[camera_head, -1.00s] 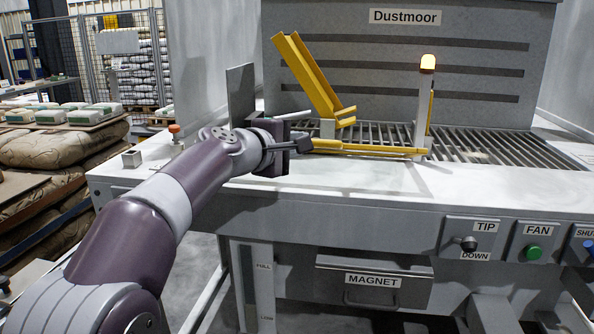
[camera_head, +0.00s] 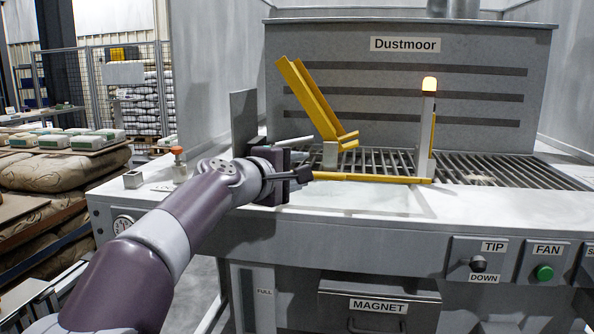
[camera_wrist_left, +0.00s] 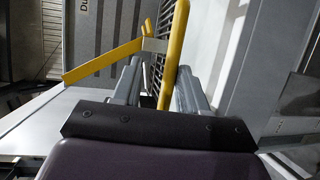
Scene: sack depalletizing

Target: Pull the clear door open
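A yellow bar (camera_head: 375,178) runs level along the front of the slatted grate, from my left gripper to the beacon post. Any clear panel of the door is too faint to make out for sure; faint outlines show on the pale ledge below the bar. My left gripper (camera_head: 300,170) is at the bar's left end. In the left wrist view, the yellow bar (camera_wrist_left: 174,45) passes between the two grey fingers of that gripper (camera_wrist_left: 158,85). The fingers stand apart, with a gap beside the bar. My right gripper is not in view.
A tilted yellow channel (camera_head: 312,98) stands behind my gripper, near a grey upright plate (camera_head: 244,120). The ledge front carries TIP and FAN controls (camera_head: 544,272) and a MAGNET drawer (camera_head: 378,306).

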